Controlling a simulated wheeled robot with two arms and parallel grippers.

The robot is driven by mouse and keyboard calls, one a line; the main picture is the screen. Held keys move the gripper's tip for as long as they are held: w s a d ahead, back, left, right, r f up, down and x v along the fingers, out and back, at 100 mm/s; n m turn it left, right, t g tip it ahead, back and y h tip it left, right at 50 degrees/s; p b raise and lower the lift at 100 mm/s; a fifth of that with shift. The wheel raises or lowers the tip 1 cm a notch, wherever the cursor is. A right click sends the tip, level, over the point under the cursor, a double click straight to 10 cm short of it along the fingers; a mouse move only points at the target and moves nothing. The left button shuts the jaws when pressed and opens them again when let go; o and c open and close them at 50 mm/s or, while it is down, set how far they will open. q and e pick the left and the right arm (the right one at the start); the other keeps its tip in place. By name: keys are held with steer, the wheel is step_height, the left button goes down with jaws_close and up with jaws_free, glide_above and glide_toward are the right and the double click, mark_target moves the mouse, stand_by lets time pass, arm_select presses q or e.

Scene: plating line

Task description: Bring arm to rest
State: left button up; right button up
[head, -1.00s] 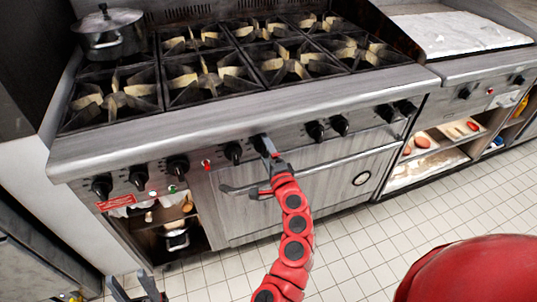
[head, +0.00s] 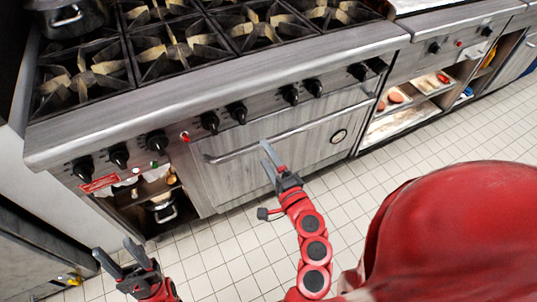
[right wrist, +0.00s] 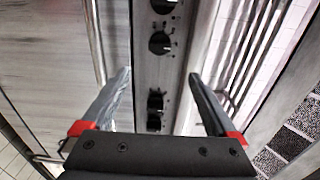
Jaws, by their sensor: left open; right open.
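My right gripper (head: 268,162) is in the middle of the head view, in front of the oven door (head: 240,172). Its fingers are apart with nothing between them. In the right wrist view the same gripper (right wrist: 162,100) has its two fingers spread wide, with black knobs (right wrist: 160,43) of the stove panel beyond them. My left gripper (head: 121,262) is low at the left of the head view, over the floor. Its fingers are apart and empty.
The stove (head: 230,55) fills the back, with burners on top and a knob row along its front. A pot (head: 70,15) stands at the back left. The oven handle (head: 290,132) juts out. An open shelf (head: 400,105) is at right. The tiled floor (head: 235,262) is clear.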

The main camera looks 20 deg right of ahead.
steer(key=shift+s, duration=0.35)
stand_by(0.3)
